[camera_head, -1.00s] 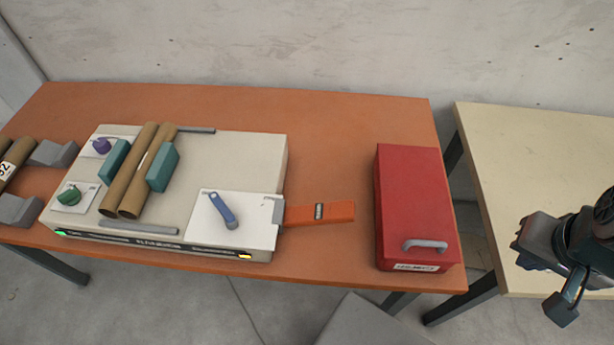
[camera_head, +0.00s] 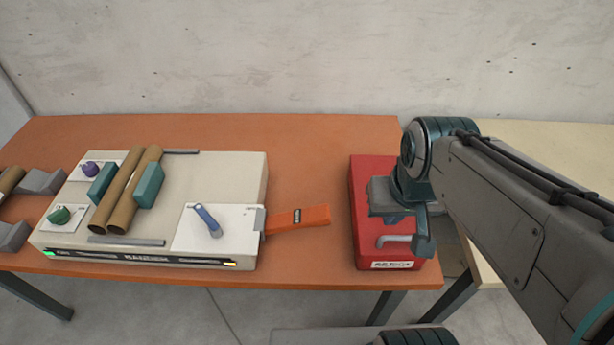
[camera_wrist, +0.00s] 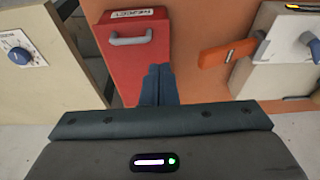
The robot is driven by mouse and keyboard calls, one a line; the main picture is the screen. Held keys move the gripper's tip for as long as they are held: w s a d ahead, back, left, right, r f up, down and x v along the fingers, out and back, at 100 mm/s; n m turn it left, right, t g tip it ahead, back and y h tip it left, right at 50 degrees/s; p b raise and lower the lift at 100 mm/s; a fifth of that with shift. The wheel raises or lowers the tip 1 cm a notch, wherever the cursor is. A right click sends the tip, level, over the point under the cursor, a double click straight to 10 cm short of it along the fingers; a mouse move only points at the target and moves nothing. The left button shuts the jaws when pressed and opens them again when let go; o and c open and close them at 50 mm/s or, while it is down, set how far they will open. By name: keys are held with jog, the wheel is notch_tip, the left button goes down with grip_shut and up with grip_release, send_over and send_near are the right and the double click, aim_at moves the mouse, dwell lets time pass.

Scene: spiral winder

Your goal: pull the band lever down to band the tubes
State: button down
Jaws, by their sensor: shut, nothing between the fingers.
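The orange lever (camera_head: 297,217) sticks out to the right from the machine's right side, roughly level, with a small dark label I cannot read. It also shows in the wrist view (camera_wrist: 228,54). Two brown tubes (camera_head: 127,190) lie side by side, slanted, between two teal blocks on the pale machine (camera_head: 225,168). My gripper (camera_head: 384,197) is above the red box, to the right of the lever and apart from it.
A red box (camera_head: 368,170) with a grey handle stands on the orange table (camera_head: 310,150) right of the lever. A blue lever (camera_head: 207,220) sits on the machine's white panel. Purple (camera_head: 90,169) and green knobs (camera_head: 60,215) are at its left. Table between lever and red box is clear.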

jog(key=n+g+h+p, duration=0.1)
jog(key=n+g+h, duration=0.2)
jog(key=n, duration=2.2)
send_over(319, 213)
jog(key=s, duration=0.3)
jog(key=w+a+n+h, duration=0.1)
jog(key=w+a+n, duration=0.2)
jog(key=a+n, duration=0.3)
jog(key=n, duration=0.4)
jog(key=shift+f+n+p, duration=0.3)
jog(key=shift+f+p, duration=0.05)
jog(key=shift+f, duration=0.05)
jog(key=shift+w, duration=0.1)
jog(key=x, duration=1.4)
